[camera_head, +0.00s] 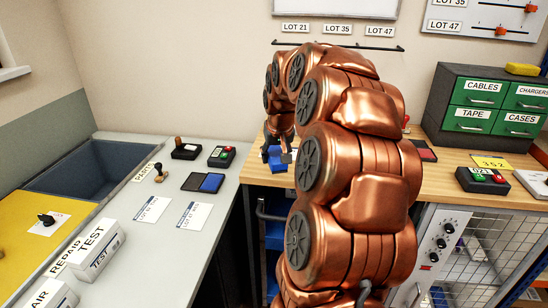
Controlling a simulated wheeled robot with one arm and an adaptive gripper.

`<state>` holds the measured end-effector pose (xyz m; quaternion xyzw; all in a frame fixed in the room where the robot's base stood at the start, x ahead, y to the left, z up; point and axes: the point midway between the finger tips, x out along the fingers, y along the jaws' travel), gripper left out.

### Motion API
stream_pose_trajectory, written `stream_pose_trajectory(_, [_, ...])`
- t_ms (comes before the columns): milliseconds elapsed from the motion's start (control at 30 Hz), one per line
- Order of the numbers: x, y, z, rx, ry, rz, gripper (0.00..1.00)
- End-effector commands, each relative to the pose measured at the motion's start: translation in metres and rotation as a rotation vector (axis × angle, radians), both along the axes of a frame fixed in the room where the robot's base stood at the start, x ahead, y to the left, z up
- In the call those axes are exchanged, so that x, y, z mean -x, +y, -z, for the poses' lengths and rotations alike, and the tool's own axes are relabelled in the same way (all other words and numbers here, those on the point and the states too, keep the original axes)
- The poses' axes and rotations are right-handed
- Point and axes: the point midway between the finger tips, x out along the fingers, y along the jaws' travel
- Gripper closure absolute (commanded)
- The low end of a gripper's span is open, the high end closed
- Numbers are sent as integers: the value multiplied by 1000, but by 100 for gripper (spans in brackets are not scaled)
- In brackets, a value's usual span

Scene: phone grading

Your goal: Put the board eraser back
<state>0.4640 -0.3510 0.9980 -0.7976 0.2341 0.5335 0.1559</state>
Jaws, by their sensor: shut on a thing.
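My copper arm reaches over the wooden counter (255,170), and my gripper (276,155) is at its far end, low over the left part of the counter. The dark fingers are shut on a small blue block (277,164), which may be the board eraser; the arm and fingers partly hide it. I cannot tell whether the block touches the counter. A whiteboard (335,8) hangs on the wall behind, cut off by the top edge. Below it is a thin dark rail (372,47), partly behind my arm. A yellow block (522,69) lies on top of the drawer cabinet.
The drawer cabinet (437,108) stands at the right back. A black device (482,181) and yellow 352 card (491,161) lie before it. The grey left table (172,228) holds white boxes, cards, small black trays and a blue-and-black pad (203,182). A gap separates table and counter.

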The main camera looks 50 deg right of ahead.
Motion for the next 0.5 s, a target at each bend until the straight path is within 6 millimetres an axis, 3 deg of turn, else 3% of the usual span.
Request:
stream_pose_trajectory(200, [-18,-15,3,-2,1,0,79])
stream_pose_trajectory(500, [-25,-21,2,1,-1,0,79])
